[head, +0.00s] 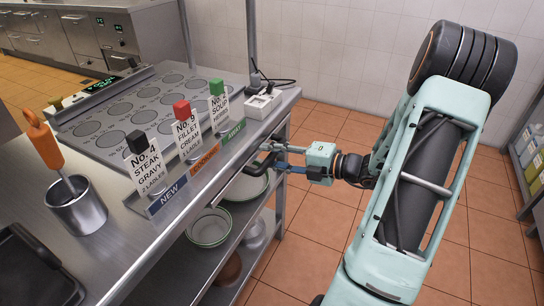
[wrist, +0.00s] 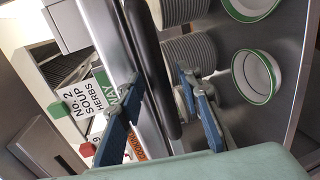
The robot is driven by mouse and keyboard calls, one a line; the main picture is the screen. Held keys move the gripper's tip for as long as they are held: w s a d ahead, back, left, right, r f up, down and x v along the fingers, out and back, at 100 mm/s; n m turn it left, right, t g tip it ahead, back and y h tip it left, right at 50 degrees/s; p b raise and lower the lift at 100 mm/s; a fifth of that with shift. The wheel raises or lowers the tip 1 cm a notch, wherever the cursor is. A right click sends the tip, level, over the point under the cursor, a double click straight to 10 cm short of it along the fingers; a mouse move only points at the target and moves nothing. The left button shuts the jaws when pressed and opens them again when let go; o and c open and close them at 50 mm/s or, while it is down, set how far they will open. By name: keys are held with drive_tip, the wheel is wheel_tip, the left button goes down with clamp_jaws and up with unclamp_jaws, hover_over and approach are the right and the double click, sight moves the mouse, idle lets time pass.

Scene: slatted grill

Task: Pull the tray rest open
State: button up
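The tray rest shows as a dark bar along the counter's front edge in the head view (head: 255,167). In the wrist view the dark bar (wrist: 152,62) runs from the top edge down between my fingers. My gripper (head: 276,157) is at the far end of this bar, reaching in from the right. In the wrist view my gripper (wrist: 158,78) has its blue fingers spread, one on each side of the bar, with visible gaps. I cannot tell how deep the bar sits between the fingertips. The far end of the bar is partly hidden by my gripper in the head view.
Bowls (head: 209,228) and plates stand on the shelf below.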

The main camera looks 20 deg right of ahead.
clamp_jaws()
drive_tip(key=shift+s+d+r+p, duration=0.1)
drive_tip(key=shift+s+d+p, duration=0.15)
drive_tip(key=shift+s+p, duration=0.1)
drive_tip(key=f+p+v, duration=0.2)
drive_tip(key=p+v, duration=0.2)
drive_tip(key=v, duration=0.9)
drive_tip(key=s+f+p+v, duration=0.1)
drive_tip(key=f+p+v, duration=0.2)
drive_tip(key=v, duration=1)
drive_tip(key=shift+d+f+p, duration=0.35)
drive_tip(key=shift+f+p, duration=0.05)
drive_tip(key=shift+p, duration=0.65)
drive_tip(key=shift+o, duration=0.6)
unclamp_jaws()
drive_tip(key=shift+d, duration=0.1)
drive_tip(key=v, duration=1.2)
